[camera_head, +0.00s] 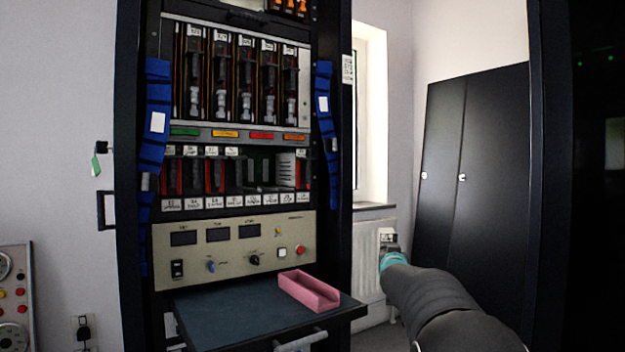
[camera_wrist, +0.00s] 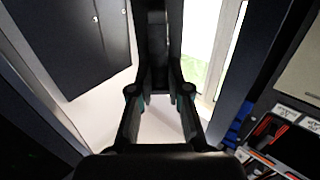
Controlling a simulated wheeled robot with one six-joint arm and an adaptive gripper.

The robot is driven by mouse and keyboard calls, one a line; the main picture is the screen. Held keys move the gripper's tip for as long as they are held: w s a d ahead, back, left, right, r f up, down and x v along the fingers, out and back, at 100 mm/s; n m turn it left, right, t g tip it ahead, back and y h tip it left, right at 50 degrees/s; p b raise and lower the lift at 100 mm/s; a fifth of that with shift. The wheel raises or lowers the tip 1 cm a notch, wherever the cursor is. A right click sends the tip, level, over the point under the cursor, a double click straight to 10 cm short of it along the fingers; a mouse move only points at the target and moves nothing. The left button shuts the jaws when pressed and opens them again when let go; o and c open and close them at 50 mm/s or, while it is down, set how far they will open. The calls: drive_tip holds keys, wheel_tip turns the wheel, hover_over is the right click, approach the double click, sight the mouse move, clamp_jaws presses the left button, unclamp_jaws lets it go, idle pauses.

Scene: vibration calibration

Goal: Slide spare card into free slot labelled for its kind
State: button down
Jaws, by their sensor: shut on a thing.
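My gripper (camera_wrist: 159,82) is shut on a narrow dark thing (camera_wrist: 157,30), probably the spare card, seen nearly end-on in the wrist view. In the head view my gripper (camera_head: 390,249) is right of the rack, in front of the radiator. A small white label with dark marks (camera_head: 388,235) shows at its tip; its text is too small to read. The lower card row (camera_head: 205,175) holds several red-and-dark cards at left and one at right. An open dark gap (camera_head: 262,170) lies between them. White slot labels (camera_head: 234,201) run below, unreadable here.
An empty pink tray (camera_head: 308,292) sits on the pulled-out shelf (camera_head: 235,312) below the control panel (camera_head: 232,243). Blue cable bundles (camera_head: 324,125) hang on both rack posts. A dark cabinet (camera_head: 465,180) stands behind at right. Open floor lies beside the rack.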

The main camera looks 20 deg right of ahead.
drive_tip(key=s+a+r+n+y+b, duration=0.1)
drive_tip(key=s+a+r, duration=0.2)
drive_tip(key=r, duration=0.4)
drive_tip(key=s+a+r+n+t+y+b, duration=0.1)
drive_tip(key=s+a+r, duration=0.25)
drive_tip(key=r, duration=0.35)
drive_tip(key=s+a+r+y+b, duration=0.2)
drive_tip(key=s+a+r, duration=0.15)
drive_tip(key=r, duration=0.35)
drive_tip(key=s+a+r+n+y+b, duration=0.1)
drive_tip(key=s+a+r+n+y, duration=0.25)
drive_tip(key=a, duration=0.55)
drive_tip(key=s+a+r+n+y+b, duration=0.1)
drive_tip(key=s+a+n+y, duration=0.2)
drive_tip(key=s+a+y, duration=0.4)
drive_tip(key=w+a+h+p, duration=0.1)
drive_tip(key=w+a+p, duration=0.2)
drive_tip(key=w, duration=0.8)
drive_tip(key=shift+a, duration=0.45)
drive_tip(key=shift+s+r+b, duration=0.1)
drive_tip(key=shift+b, duration=0.25)
drive_tip(key=shift+w, duration=0.2)
drive_tip(key=shift+p+x, duration=1.15)
drive_tip(key=shift+x, duration=1.05)
drive_tip(key=shift+w, duration=0.15)
